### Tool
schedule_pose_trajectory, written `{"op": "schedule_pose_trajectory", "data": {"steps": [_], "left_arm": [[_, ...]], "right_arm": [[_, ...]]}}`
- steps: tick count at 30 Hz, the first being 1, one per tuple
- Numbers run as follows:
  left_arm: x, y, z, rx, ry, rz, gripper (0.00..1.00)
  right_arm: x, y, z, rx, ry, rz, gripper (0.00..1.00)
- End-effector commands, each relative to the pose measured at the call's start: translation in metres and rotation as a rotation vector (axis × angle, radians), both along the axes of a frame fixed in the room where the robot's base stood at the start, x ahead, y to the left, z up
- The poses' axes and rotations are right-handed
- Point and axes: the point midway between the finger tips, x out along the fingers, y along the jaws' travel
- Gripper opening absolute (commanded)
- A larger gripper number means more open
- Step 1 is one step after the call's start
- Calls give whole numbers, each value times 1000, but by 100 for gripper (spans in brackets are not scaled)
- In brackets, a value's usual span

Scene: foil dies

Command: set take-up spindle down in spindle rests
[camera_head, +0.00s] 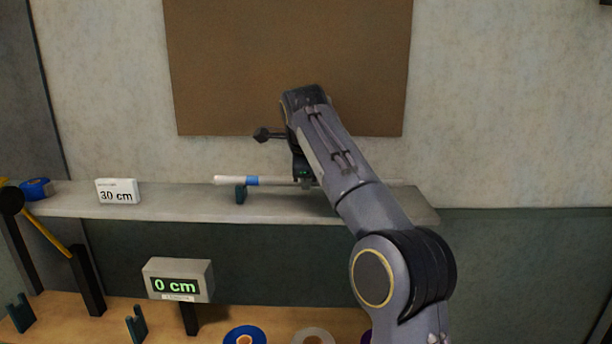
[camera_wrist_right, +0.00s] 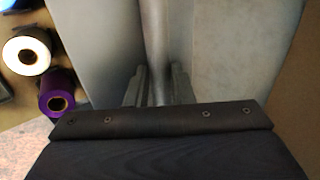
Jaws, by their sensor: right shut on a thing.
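The take-up spindle (camera_head: 228,180), a thin pale rod with a white and blue end, lies level along the grey shelf. My right gripper (camera_head: 304,183) is shut on the spindle right of the blue band, and my arm hides part of the rod. In the right wrist view the grey rod (camera_wrist_right: 157,60) runs between the fingers (camera_wrist_right: 157,88). Two dark green forked rests, one at left (camera_head: 20,313) and one further right (camera_head: 137,325), stand empty on the wooden bench. My left gripper is out of view.
The shelf (camera_head: 170,200) carries a "30 cm" card (camera_head: 117,191) and a blue tape roll (camera_head: 37,188). Below are a "0 cm" display (camera_head: 178,280), a yellow rod (camera_head: 45,235) by black posts, and blue (camera_head: 245,335), white (camera_wrist_right: 28,55) and purple (camera_wrist_right: 57,95) rolls.

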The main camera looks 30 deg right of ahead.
Motion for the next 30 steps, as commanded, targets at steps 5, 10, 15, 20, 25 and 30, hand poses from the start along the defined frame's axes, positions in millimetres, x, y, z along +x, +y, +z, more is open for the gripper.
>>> {"op": "schedule_pose_trajectory", "data": {"steps": [5,10,15,20,25,30], "left_arm": [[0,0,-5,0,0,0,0],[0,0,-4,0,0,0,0],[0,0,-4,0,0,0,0],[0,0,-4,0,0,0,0],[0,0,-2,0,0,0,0],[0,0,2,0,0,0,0]], "right_arm": [[0,0,-4,0,-3,0,0],[0,0,-4,0,-3,0,37],[0,0,-4,0,-2,1,47],[0,0,-6,0,2,0,47],[-7,5,8,0,-3,1,47],[-21,13,35,-1,-4,2,47]]}}
